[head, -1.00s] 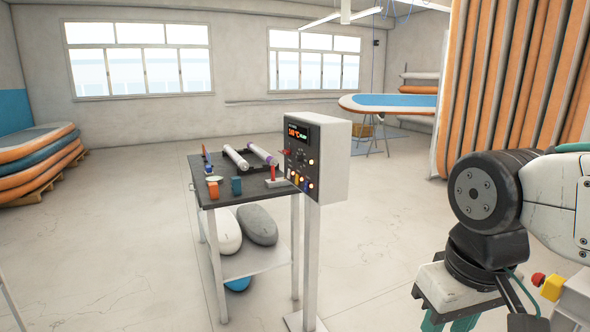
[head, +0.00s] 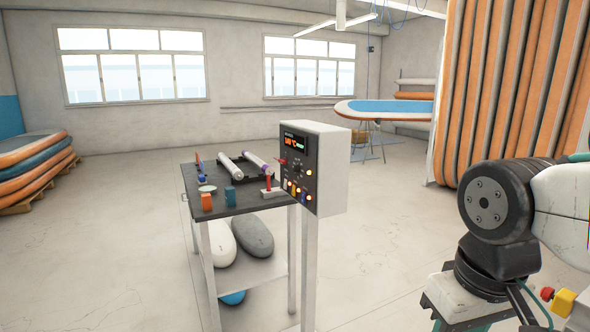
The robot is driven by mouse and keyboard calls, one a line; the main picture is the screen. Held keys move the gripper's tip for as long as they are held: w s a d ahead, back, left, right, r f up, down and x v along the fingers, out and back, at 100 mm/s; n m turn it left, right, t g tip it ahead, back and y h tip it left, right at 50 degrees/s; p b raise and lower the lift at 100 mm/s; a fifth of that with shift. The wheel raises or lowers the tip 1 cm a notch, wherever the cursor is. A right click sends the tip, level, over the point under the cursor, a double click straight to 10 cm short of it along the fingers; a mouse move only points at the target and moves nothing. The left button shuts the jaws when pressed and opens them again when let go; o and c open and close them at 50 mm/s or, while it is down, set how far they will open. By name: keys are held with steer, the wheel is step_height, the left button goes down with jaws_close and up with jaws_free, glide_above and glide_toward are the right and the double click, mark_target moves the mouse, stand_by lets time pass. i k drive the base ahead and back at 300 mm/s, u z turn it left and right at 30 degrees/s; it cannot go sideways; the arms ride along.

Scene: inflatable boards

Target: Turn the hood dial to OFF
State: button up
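A white control box (head: 332,165) with a dark front panel stands on a post in the middle of the head view. The panel has a red lit display (head: 295,142), a dark round dial (head: 297,168) below it, and several lit lamps and small coloured controls lower down. The panel is seen at a steep angle, so the dial's pointer and its labels are too small to read. My arm shows at the right edge, well apart from the box. My gripper's fingertips are not in the picture.
A dark-topped table (head: 240,200) with rollers, small cups and tools stands just left of the box. Stacked boards (head: 35,170) stand far left, tall orange boards (head: 510,85) right. The floor between is open.

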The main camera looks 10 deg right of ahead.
mark_target(295, 168)
steer(key=u, duration=0.45)
steer(key=i, duration=1.25)
steer(key=z, duration=0.55)
